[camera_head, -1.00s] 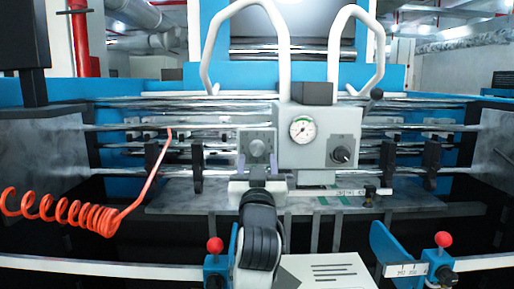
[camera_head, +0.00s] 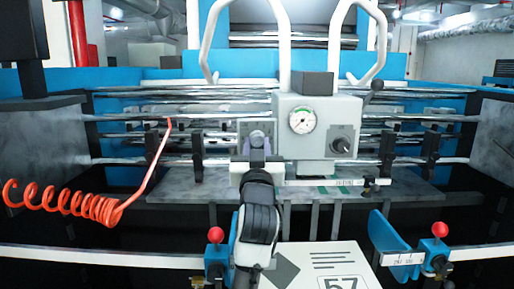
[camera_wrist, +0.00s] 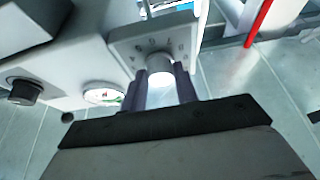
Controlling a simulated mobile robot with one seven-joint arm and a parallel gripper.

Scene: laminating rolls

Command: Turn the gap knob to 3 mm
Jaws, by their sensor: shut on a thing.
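The gap knob (camera_wrist: 158,64) is a light grey cylinder on a grey square plate (camera_wrist: 122,44) with small printed marks. Its pointer and the mark it faces are too blurred to read. My gripper (camera_wrist: 160,90) has its two dark fingers on either side of the knob, shut on it. In the head view my gripper (camera_head: 257,146) covers most of the knob, with the plate (camera_head: 244,128) showing around it.
Right of the plate, a grey box (camera_head: 322,106) carries a round gauge (camera_head: 302,121) and a black knob (camera_head: 342,145). A coiled orange hose (camera_head: 75,203) hangs at left. Red-topped levers (camera_head: 440,230) and a sheet marked 57 (camera_head: 325,262) are in front.

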